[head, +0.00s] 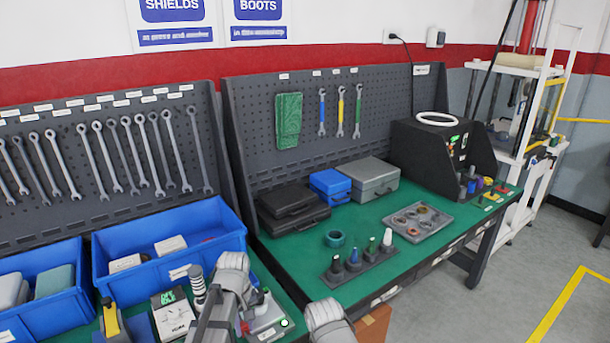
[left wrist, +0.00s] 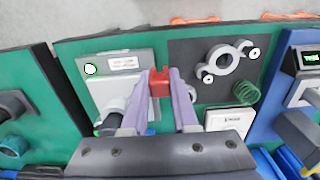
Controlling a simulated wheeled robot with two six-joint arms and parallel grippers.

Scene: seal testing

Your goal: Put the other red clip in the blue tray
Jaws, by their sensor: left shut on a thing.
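A small red clip (left wrist: 160,82) sits between the fingertips of my left gripper (left wrist: 163,90) in the left wrist view. My right gripper is not visible.
A white device (left wrist: 228,118), a green coil (left wrist: 246,92) and a dark plate with a round clamp (left wrist: 222,72) lie near the gripper.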

